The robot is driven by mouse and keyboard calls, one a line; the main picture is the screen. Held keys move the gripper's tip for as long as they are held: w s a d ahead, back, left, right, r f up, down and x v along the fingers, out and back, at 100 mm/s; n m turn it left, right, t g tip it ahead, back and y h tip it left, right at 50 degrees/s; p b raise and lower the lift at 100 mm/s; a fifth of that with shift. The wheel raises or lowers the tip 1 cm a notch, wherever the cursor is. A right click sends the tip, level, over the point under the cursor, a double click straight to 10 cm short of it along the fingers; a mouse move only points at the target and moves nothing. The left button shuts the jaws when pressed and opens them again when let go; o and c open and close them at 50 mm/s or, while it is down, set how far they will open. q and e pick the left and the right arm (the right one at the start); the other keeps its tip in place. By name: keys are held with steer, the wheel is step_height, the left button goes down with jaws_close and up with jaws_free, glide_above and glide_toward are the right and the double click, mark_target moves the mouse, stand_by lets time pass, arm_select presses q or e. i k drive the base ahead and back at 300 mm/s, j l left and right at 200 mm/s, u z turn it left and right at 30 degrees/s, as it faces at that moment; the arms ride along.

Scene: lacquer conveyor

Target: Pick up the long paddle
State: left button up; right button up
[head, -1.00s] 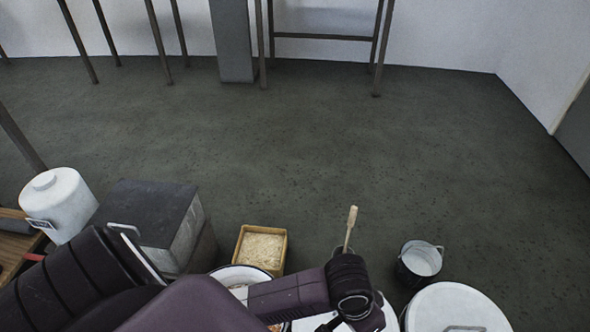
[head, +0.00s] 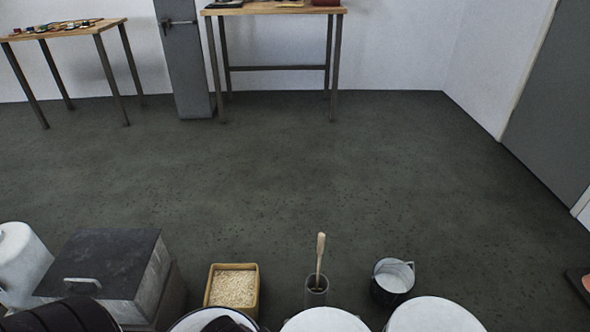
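A long wooden paddle (head: 320,255) stands nearly upright in a dark grey cylindrical holder (head: 316,291) at the lower middle of the head view. Its pale, wider end points up and its lower part is hidden inside the holder. Dark parts of my arm show at the bottom left edge and at the bottom near the left white-rimmed container. Neither gripper's fingers can be made out.
A square wooden box of pale grains (head: 232,288) stands left of the holder, and a small bucket (head: 392,280) right of it. White round lids (head: 325,321) line the bottom edge. A dark-topped grey box (head: 98,265) is at left. The floor beyond is clear.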

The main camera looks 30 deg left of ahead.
mark_target(321, 238)
steer(key=k, duration=1)
